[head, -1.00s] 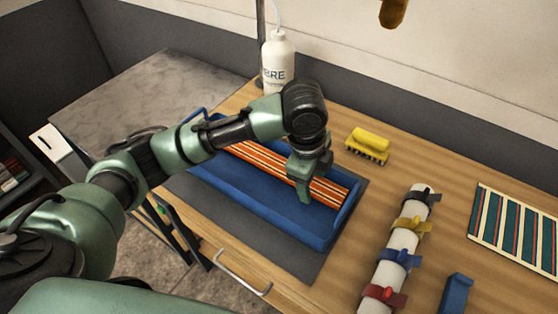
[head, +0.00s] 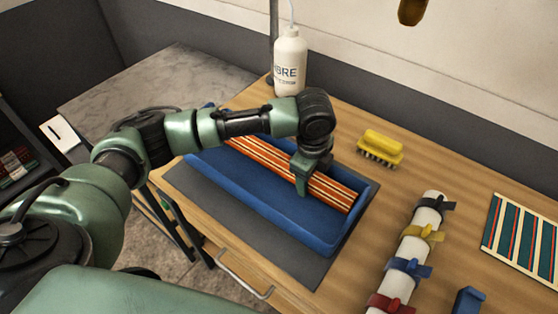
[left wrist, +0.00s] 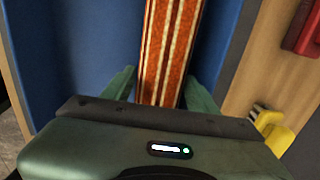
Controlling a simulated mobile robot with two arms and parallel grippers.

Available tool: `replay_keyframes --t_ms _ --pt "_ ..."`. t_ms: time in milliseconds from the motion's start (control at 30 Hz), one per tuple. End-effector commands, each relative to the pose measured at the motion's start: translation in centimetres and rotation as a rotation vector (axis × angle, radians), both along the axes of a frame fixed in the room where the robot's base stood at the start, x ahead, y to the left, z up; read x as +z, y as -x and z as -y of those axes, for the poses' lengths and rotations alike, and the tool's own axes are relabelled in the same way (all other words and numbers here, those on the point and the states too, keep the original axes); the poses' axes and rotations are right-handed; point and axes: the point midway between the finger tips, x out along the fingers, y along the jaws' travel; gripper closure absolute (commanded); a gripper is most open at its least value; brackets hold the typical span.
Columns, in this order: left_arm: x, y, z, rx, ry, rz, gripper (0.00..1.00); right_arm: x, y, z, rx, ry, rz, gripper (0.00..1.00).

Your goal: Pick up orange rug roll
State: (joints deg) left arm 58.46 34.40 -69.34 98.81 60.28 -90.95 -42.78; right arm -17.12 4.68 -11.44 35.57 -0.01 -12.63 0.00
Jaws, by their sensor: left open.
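The orange rug roll (head: 336,193), with cream and dark stripes, lies lengthwise in a blue tray (head: 325,238) on the table. My left gripper (head: 306,180) is over the roll, towards its right end, pointing down into the tray. In the left wrist view, the open fingers (left wrist: 160,90) stand on either side of the roll (left wrist: 169,50), with a gap showing on the left. The right finger is close to the roll; I cannot tell whether it touches. My left forearm hides part of the roll and the tray's back edge. My right gripper is out of view.
A white bottle (head: 290,65) stands behind the tray. A yellow brush (head: 381,147) lies to the right. A white roll with coloured clamps (head: 415,240) and a striped rug sample (head: 524,235) lie further right. A grey mat (head: 290,262) lies under the tray.

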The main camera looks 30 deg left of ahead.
Motion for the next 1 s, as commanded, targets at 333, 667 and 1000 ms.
replay_keyframes --t_ms 333,667,1000 --pt "0.0 0.0 0.0 0.0 0.0 0.0 0.92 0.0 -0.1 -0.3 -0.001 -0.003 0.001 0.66" --pt "0.2 -0.1 0.0 0.0 0.001 0.003 1.0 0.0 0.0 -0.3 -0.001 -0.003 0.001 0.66" --pt "3.0 -0.1 0.0 -0.001 0.001 0.006 1.0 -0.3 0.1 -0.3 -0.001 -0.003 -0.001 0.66"
